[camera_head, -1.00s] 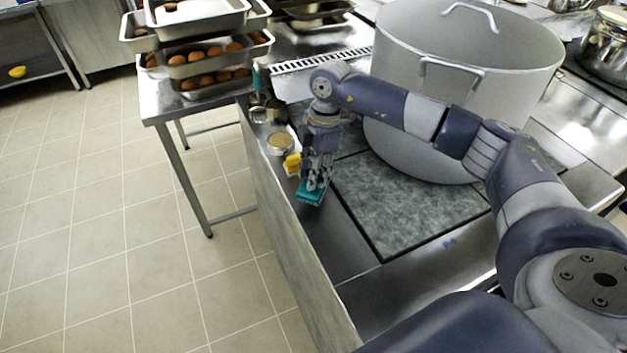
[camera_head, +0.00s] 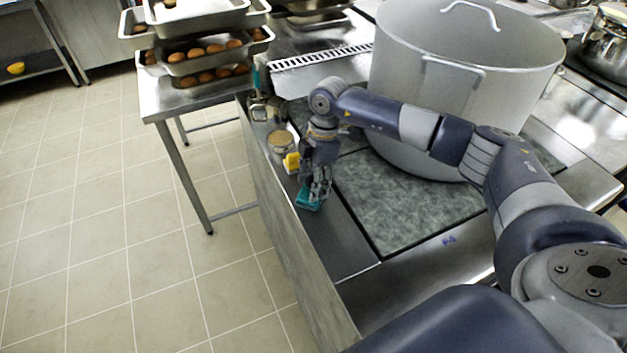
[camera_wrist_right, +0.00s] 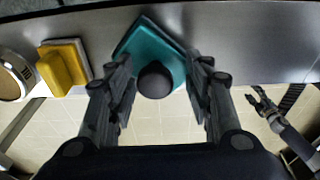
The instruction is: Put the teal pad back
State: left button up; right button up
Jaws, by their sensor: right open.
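The teal pad (camera_head: 309,201) is a flat square block with a dark round knob on top. It is at the counter's front left edge; the knob and pad also show in the right wrist view (camera_wrist_right: 152,45). My right gripper (camera_head: 318,199) is above the pad, fingers pointing down. In the wrist view its open fingers (camera_wrist_right: 158,70) stand on either side of the knob, with gaps. Whether the pad rests fully on the counter I cannot tell. My left gripper (camera_wrist_right: 263,98) shows small at the right of the wrist view; its opening is unclear.
A yellow-handled block (camera_head: 291,162) and a round tin (camera_head: 280,143) stand beside the pad along the edge. A large stockpot (camera_head: 455,85) stands behind my right arm. Trays of eggs (camera_head: 205,60) are at the back left. Bare steel lies in front of the pad (camera_head: 345,245).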

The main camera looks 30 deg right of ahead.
jog(key=shift+r, duration=0.35)
notch_tip(320, 180, up, 12)
jog(key=d+b, duration=0.1)
jog(key=b, duration=0.2)
jog(key=shift+d+f, duration=0.25)
jog(key=shift+d, duration=0.15)
jog(key=shift+f, duration=0.1)
